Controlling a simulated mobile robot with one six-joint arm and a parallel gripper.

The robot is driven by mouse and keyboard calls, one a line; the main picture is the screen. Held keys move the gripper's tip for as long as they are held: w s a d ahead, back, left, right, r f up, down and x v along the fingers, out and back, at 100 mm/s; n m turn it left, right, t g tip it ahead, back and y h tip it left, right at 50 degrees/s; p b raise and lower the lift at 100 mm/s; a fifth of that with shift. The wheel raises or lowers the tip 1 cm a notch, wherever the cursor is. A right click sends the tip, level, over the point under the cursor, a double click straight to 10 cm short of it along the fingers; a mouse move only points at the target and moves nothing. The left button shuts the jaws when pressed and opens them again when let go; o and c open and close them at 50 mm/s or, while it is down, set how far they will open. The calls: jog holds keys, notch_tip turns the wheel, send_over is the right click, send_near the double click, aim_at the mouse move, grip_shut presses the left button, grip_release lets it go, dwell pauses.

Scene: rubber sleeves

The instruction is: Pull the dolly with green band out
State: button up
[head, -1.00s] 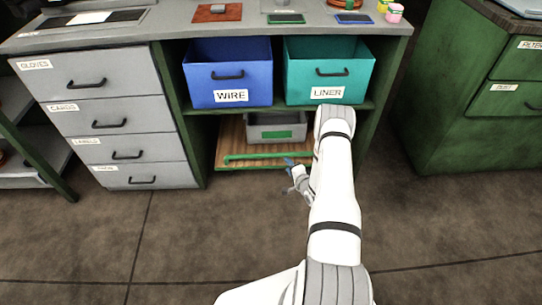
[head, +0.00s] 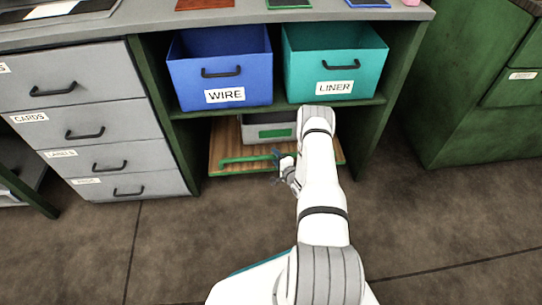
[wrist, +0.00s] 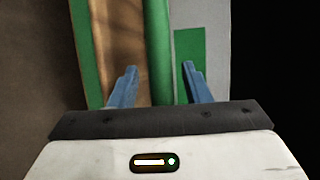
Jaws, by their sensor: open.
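The dolly is a low wooden board (head: 228,139) with a green band along its front edge and a raised green bar (head: 240,160), at floor level under the shelf. A grey box with a green patch (head: 255,130) stands on it. My gripper (head: 278,156) is open at the right part of the bar, partly hidden by my arm. In the wrist view, the gripper (wrist: 162,80) has its blue fingers on either side of the green bar (wrist: 158,40). The board (wrist: 122,35) shows to the left and the box (wrist: 212,35) to the right. I cannot tell whether the fingers touch the bar.
Blue WIRE bin (head: 205,85) and teal LINER bin (head: 335,65) sit on the shelf above. Grey drawers (head: 95,125) stand left, and a green cabinet (head: 455,110) stands right. The floor (head: 190,240) in front is clear.

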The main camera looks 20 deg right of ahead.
jog(key=shift+w+a+f+b, duration=0.15)
jog(key=shift+w+b, duration=0.05)
jog(key=shift+w, duration=0.5)
jog(key=shift+w+a+f+b, duration=0.1)
jog(key=shift+w+b, duration=0.05)
jog(key=shift+w, duration=0.5)
jog(key=shift+c, duration=0.5)
grip_shut()
